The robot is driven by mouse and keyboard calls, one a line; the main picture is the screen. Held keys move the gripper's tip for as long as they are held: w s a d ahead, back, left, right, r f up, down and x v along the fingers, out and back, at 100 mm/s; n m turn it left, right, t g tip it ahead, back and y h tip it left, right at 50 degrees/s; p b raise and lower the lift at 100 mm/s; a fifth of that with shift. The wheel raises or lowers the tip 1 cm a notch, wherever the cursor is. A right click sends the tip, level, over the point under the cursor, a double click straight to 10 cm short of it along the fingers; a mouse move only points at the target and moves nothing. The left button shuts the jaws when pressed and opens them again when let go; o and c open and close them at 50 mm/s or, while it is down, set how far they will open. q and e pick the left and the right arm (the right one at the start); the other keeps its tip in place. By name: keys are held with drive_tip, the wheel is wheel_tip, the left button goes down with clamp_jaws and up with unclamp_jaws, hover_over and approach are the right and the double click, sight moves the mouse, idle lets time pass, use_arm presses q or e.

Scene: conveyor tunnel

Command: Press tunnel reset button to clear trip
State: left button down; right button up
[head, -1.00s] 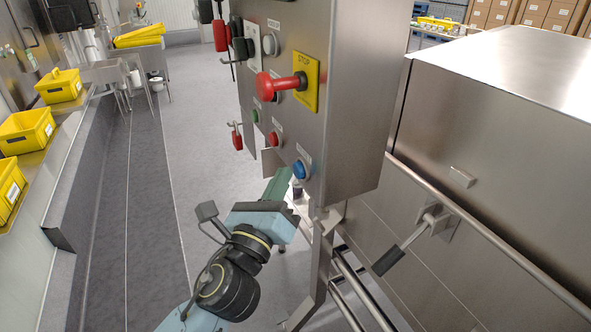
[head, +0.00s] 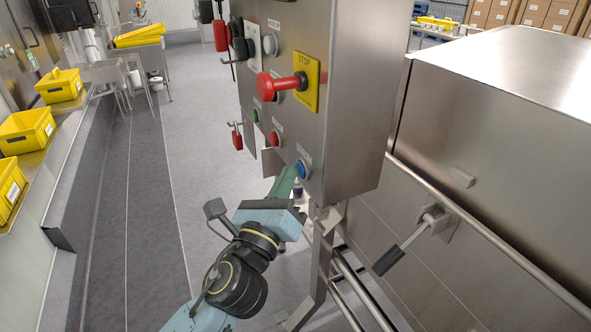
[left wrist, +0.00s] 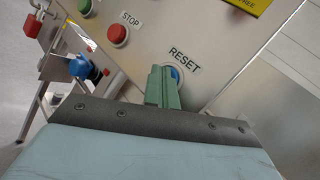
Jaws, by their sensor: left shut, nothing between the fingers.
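The blue reset button (head: 302,169) sits at the lower corner of the steel control panel (head: 350,110). In the left wrist view the blue button (left wrist: 175,75) is under the label RESET, partly hidden behind my fingers. My left gripper (head: 285,180) is shut and empty, with its green fingers pointing up at the panel just beside the button. In the left wrist view the fingertips (left wrist: 162,72) overlap the button's left side; I cannot tell whether they touch it. My right gripper is not in view.
A red stop knob on a yellow plate (head: 312,85) juts out above. A red button (head: 274,138) and a green button (head: 256,116) are nearby. Red padlocks (head: 237,140) hang at the panel's left. A lever handle (head: 400,250) and rails are at right. Floor at left is clear.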

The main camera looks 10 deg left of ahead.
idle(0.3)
use_arm(q)
drive_tip(key=shift+s+a, duration=0.55)
drive_tip(key=shift+a, duration=0.25)
drive_tip(key=shift+s+a+p, duration=0.15)
drive_tip(key=shift+s+a, duration=0.55)
drive_tip(key=shift+a, duration=0.35)
drive_tip(key=shift+s+a+p, duration=0.15)
drive_tip(key=shift+s+a, duration=0.55)
drive_tip(key=shift+a, duration=0.35)
drive_tip(key=shift+f, duration=0.1)
